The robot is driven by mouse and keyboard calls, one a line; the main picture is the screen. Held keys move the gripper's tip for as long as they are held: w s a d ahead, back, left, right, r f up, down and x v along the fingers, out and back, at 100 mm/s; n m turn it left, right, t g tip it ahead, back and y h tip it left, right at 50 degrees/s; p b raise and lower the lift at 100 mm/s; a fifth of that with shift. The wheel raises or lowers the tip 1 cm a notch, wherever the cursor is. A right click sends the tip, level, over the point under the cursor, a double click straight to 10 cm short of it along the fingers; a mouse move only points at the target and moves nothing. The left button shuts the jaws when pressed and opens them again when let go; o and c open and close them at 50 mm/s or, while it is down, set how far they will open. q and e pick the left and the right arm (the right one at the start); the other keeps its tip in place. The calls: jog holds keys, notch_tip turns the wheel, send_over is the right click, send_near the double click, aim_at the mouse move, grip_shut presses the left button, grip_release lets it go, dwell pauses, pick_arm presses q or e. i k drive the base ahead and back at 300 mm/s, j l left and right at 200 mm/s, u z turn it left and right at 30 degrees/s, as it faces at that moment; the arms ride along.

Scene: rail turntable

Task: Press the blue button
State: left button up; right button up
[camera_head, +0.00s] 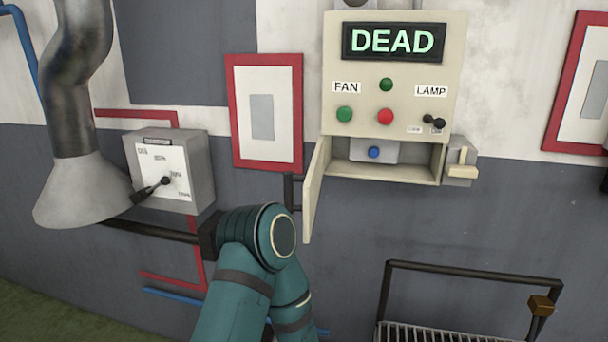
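The blue button (374,152) sits on a grey plate inside an open compartment (412,175) at the bottom of a cream control panel (452,60). The compartment's door (315,190) is swung open to the left, with a black handle (291,192) on its outer side. The button is in plain view and nothing touches it. A teal arm of mine (245,290) rises from the bottom, left of and below the door. I see no gripper fingers in this view.
The panel carries a DEAD display (393,41), green and red buttons and a small black switch. A lever box (172,170) and a grey duct (80,190) are at left. A grey switch box (460,160) adjoins the panel. A black rail (470,272) stands lower right.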

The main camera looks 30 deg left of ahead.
aim_at(374, 152)
jog(key=j, duration=1.6)
jog(key=k+u, duration=0.05)
